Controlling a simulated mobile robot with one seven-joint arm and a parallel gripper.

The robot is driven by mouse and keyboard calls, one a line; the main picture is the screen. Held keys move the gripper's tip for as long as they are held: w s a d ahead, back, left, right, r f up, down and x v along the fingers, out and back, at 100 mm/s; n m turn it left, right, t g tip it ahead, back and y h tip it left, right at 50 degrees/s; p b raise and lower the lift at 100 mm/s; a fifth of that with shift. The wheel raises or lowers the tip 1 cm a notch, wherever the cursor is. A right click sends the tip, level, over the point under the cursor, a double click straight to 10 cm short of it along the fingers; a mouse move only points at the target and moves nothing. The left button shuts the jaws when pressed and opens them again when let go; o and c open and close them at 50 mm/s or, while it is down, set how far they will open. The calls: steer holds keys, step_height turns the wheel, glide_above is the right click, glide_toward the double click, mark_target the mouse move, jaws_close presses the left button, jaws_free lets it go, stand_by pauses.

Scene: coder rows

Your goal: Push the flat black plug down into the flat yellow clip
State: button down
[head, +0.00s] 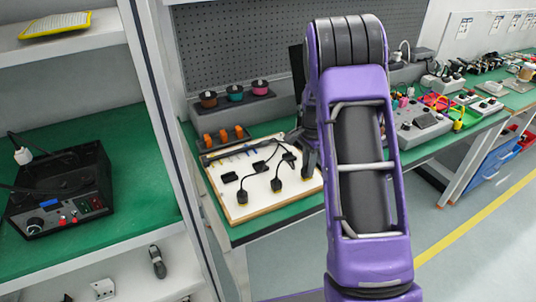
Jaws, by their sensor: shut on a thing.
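My gripper (309,170) points down at the right side of a white board with a wooden rim (245,217). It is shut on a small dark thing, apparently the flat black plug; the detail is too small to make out. Two other black plugs with cables, one at the front (242,196) and one further right (277,184), sit at the board's front part with a little yellow at them. The flat yellow clip near my gripper cannot be made out. I cannot tell whether the held plug touches a clip.
Black blocks (229,177) and loose cables lie on the board. Orange parts (223,136) stand behind it, and a rack of coloured spools (235,98) is further back. A shelf post (158,90) stands left. My arm hides the bench to the right of the board.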

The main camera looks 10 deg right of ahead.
steer(key=shift+f, duration=0.3)
stand_by(0.5)
steer(key=c, duration=0.6)
jaws_free()
steer(key=shift+c, duration=0.2)
steer(key=shift+r, duration=0.1)
